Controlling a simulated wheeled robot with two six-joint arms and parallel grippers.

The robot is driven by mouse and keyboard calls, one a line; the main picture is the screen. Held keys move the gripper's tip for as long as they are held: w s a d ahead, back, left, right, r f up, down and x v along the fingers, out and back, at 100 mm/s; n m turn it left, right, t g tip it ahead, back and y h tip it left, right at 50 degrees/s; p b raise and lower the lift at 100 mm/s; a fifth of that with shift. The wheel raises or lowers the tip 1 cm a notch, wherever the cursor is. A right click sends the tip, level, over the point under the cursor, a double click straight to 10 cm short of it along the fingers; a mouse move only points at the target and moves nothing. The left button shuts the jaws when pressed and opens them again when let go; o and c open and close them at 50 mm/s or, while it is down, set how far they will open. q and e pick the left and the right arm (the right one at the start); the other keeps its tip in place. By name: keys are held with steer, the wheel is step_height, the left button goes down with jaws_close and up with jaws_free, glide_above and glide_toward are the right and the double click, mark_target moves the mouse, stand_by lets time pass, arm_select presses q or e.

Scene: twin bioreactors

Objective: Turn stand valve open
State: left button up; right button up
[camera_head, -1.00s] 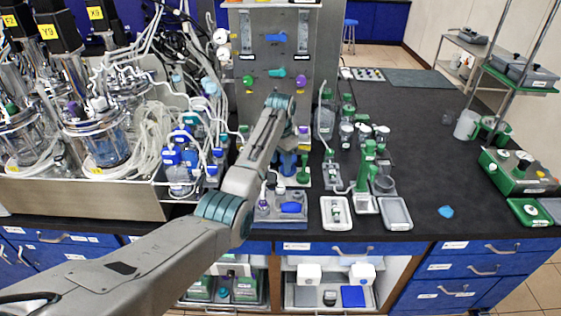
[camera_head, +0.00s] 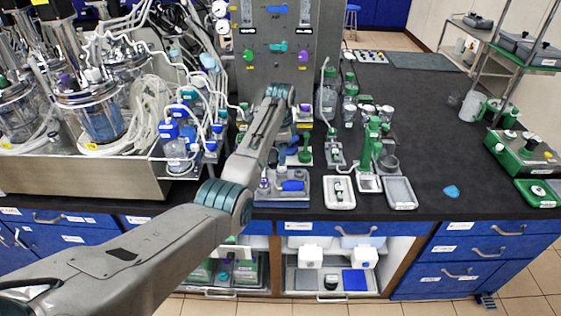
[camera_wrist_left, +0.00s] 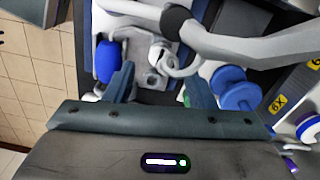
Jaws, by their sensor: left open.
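A small grey-blue stand base (camera_head: 266,200) with a blue valve handle (camera_head: 293,186) sits at the front edge of the black bench. My left arm reaches over the bench beside it, and its forearm hides most of the gripper in the head view. In the left wrist view my left gripper (camera_wrist_left: 162,88) is open, its two fingers spread with no object clearly held. A blue handle (camera_wrist_left: 108,60) lies just beyond the left finger, beside a pale fitting. I cannot tell whether anything touches the fingers. My right gripper is not in view.
An upright grey panel (camera_head: 272,70) with coloured knobs stands behind. Bioreactor vessels (camera_head: 100,110) and loose tubing crowd the left. A green post stand (camera_head: 373,140) and a grey tray (camera_head: 400,193) are to the right. White tubes (camera_wrist_left: 245,45) cross close to the gripper. The right bench is mostly clear.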

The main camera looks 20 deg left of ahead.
mark_target(282, 167)
arm_select(q)
steer(key=shift+f+p, duration=0.35)
steer(key=shift+f, duration=2.45)
steer(key=c, duration=1)
steer(key=shift+r+n+p, duration=0.1)
steer(key=shift+n+p, duration=0.25)
steer(key=shift+n, duration=0.45)
steer(key=o, duration=1)
